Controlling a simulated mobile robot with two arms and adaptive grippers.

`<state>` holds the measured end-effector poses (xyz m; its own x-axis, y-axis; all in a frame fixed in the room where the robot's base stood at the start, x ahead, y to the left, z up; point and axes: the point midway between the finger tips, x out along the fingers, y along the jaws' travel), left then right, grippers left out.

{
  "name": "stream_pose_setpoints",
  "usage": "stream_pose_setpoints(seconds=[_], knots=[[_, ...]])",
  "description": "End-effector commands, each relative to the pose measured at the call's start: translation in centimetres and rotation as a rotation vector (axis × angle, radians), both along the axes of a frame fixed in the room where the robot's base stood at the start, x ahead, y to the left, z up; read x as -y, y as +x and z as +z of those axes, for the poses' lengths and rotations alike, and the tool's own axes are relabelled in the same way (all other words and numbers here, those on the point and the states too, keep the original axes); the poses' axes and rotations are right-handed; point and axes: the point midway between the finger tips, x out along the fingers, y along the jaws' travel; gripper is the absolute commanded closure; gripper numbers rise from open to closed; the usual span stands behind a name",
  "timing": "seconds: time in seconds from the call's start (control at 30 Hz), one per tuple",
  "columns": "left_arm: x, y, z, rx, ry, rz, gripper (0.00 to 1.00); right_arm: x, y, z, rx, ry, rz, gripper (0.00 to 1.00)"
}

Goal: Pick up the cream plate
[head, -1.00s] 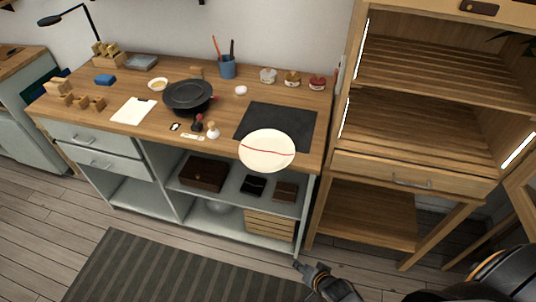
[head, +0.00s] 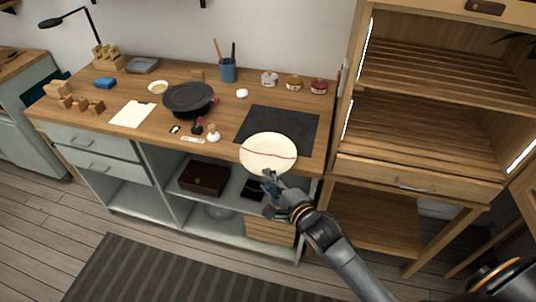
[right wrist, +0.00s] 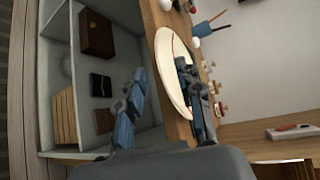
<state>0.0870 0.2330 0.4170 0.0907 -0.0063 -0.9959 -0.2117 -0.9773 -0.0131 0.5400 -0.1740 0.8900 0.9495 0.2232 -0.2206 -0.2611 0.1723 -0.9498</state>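The cream plate (head: 268,150) has a red seam across it. It lies at the front right of the wooden workbench (head: 225,140), partly on a dark mat (head: 285,124), with its near rim at the bench's front edge. My right gripper (head: 269,179) is just in front of the near rim, below it in the head view. Contact cannot be told. My left gripper is not in view.
A black pan (head: 188,98), a small stamp (head: 198,127) and a white-based knob (head: 213,134) stand left of the plate. Several small jars (head: 293,83) stand behind the mat. A brown box (head: 204,178) is on the shelf below. A wooden rack (head: 420,160) stands right.

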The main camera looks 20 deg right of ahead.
Motion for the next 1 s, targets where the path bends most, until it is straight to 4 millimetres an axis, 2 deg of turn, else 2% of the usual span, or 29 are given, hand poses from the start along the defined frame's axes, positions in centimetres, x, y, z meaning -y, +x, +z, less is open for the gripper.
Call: stream_pose_setpoints(seconds=[0.03, 0.27, 0.57, 0.87, 0.97, 1.0], knots=[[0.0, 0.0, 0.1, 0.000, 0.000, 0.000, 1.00, -0.1, 0.7, -0.1, 0.000, -0.001, 0.000, 0.65], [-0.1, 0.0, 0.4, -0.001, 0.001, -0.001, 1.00, -0.6, 2.1, -0.4, -0.001, -0.002, 0.001, 0.65], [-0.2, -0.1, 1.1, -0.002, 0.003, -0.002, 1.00, -1.8, 5.8, -1.4, 0.000, -0.002, 0.000, 0.65], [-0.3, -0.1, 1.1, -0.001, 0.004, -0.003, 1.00, -1.9, 6.3, -1.7, -0.001, -0.002, 0.001, 0.65], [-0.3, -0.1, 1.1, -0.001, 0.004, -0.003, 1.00, -1.9, 6.3, -1.7, -0.001, -0.002, 0.001, 0.81], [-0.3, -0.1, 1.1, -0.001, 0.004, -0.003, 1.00, -1.9, 6.3, -1.6, -0.001, -0.001, 0.000, 0.89]])
